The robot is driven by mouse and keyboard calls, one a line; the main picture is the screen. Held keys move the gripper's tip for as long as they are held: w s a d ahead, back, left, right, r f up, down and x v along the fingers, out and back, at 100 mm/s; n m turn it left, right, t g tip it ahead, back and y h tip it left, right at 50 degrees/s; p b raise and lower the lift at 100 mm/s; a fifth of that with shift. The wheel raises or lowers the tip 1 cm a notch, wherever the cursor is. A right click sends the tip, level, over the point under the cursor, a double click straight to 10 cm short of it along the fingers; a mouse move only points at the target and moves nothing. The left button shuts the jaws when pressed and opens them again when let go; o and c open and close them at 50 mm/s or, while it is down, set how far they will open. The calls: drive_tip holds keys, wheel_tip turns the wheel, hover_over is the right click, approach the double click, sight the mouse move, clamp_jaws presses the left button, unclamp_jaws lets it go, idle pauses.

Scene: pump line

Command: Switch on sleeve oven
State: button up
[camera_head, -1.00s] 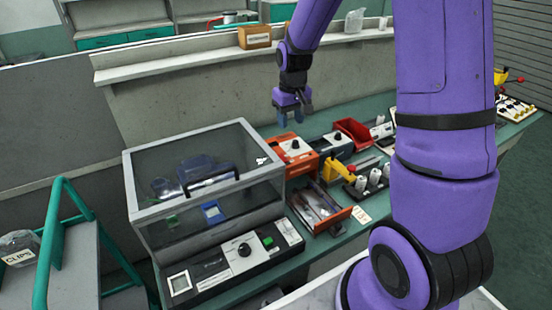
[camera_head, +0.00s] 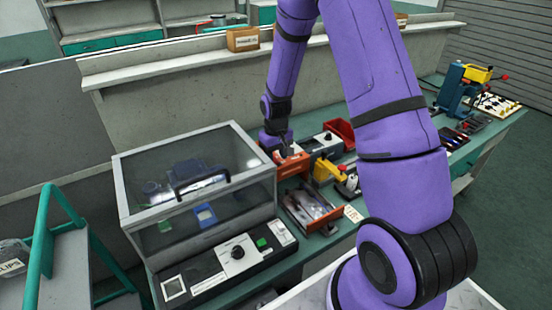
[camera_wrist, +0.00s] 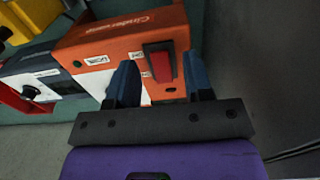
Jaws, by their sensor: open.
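An orange box (camera_head: 290,170) stands on the bench, just right of the glass-lidded case. In the wrist view the orange box (camera_wrist: 115,40) shows a red rocker switch (camera_wrist: 161,66) in a dark frame; its printed name is too blurred to read surely. My gripper (camera_wrist: 159,65) is open and empty, its blue fingers on either side of the switch; I cannot tell whether they touch the box. In the head view my gripper (camera_head: 284,145) is low at the box and hides part of its top. Which unit is the sleeve oven is not clear from labels.
The glass-lidded case (camera_head: 118,190) has a front panel with a black knob (camera_head: 238,253) and a green button (camera_head: 262,243). An open tray (camera_head: 315,212), a yellow-handled tool (camera_head: 328,171) and a red bin (camera_head: 341,130) crowd the bench. A wall rises behind.

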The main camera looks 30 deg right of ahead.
drive_tip(key=shift+f, duration=0.65)
clamp_jaws()
drive_tip(key=shift+w+r+g, duration=0.1)
drive_tip(key=shift+w+g, duration=0.1)
drive_tip(key=shift+g, duration=0.95)
drive_tip(key=shift+w+r+g, duration=0.1)
drive_tip(key=shift+w+g, duration=0.05)
drive_tip(key=shift+g, duration=1)
